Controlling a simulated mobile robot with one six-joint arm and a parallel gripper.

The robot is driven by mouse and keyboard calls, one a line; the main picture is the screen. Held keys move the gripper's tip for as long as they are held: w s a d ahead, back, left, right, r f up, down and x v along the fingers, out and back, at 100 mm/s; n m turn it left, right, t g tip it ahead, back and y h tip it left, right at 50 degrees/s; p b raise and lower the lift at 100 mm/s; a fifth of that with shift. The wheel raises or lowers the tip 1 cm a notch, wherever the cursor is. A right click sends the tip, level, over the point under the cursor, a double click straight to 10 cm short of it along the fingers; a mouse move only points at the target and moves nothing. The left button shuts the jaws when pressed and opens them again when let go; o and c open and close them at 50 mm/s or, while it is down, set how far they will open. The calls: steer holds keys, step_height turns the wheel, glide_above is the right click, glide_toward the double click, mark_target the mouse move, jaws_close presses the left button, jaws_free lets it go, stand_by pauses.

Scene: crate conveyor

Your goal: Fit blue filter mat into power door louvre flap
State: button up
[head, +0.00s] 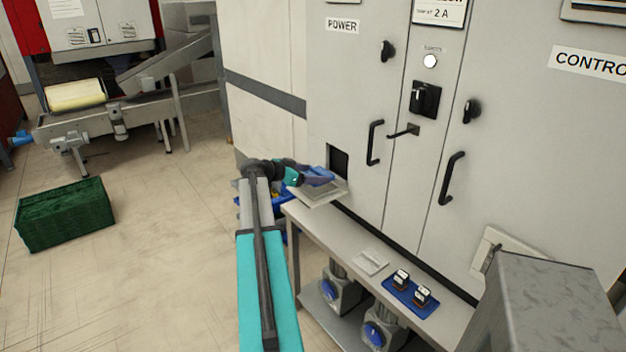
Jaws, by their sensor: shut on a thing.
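The power door (355,90) carries a POWER label. Low on it is a dark square opening (338,160). The louvre flap (322,194) is folded down and out below the opening. My gripper (314,178) is just above the flap, in front of the opening, shut on the blue filter mat (320,172). Only a small part of the mat shows, and it appears to be outside the opening. My gripper and wrist hide part of the flap. Whether the mat touches the flap, I cannot tell.
A narrow bench (335,228) below the doors holds a pale grey mat (370,262) and a blue tray (397,291) with two small devices. Black door handles (375,143) stick out to the right. A green crate (65,215) stands on the open floor at left.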

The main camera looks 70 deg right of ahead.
steer(key=shift+f+p, duration=0.3)
steer(key=shift+f, duration=0.9)
steer(key=shift+f+b, duration=0.65)
steer(key=shift+b, duration=0.35)
steer(key=o, duration=1)
steer(key=shift+o, duration=0.2)
steer(key=shift+r+p, duration=0.35)
steer(key=shift+p, duration=0.1)
steer(key=shift+r+p, duration=0.5)
steer(key=shift+p, duration=0.25)
steer(key=b+v, duration=0.3)
steer(key=v, duration=0.9)
steer(key=shift+f, duration=0.15)
